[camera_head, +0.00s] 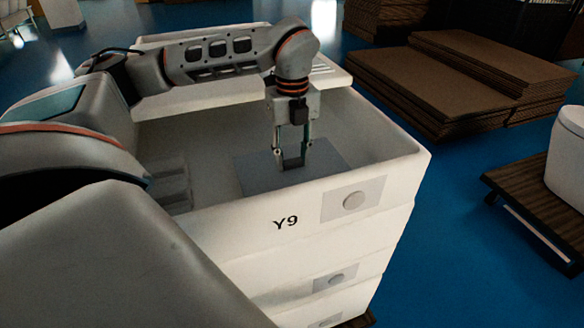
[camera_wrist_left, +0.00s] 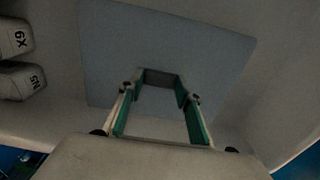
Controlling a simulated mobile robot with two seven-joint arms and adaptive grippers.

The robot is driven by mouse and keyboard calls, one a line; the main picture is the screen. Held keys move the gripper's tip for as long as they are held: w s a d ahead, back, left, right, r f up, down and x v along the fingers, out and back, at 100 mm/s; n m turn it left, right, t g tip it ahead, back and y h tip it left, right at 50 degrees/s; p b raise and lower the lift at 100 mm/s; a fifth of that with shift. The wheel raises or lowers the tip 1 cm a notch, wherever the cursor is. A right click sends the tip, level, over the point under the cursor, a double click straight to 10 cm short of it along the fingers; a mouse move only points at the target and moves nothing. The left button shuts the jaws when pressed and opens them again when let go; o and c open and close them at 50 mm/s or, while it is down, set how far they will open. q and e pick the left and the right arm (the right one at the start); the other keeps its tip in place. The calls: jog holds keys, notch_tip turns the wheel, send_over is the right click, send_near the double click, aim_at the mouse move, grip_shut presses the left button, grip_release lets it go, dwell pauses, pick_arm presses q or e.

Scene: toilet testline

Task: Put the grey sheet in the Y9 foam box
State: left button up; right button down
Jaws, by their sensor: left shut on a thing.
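The white Y9 foam box (camera_head: 240,237) stands open in front of me, on top of a stack of similar boxes. The grey sheet (camera_head: 257,174) is inside its walls, flat and level, in the right part; it also fills much of the left wrist view (camera_wrist_left: 165,35). My left gripper (camera_head: 291,163) reaches down into the box and is shut on a small dark raised piece at the middle of the sheet. I cannot tell whether the sheet rests on the floor of the box or hangs just above it. The box's front wall hides the sheet's near edge. My right gripper is not in view.
Pale blocks (camera_head: 172,186) sit in the left part of the box; marked ones show in the left wrist view (camera_wrist_left: 18,80). Another white box (camera_head: 190,98) stands behind. Brown stacked boards (camera_head: 430,85) lie at the back right. Blue floor is clear between.

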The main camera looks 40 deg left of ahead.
aim_at(292, 161)
pick_arm(q)
jog(key=shift+f, duration=1.85)
jog(key=shift+f, duration=0.2)
jog(key=o, duration=1.1)
jog(key=shift+r, duration=0.1)
notch_tip(292, 161, up, 12)
jog(key=shift+r, duration=0.1)
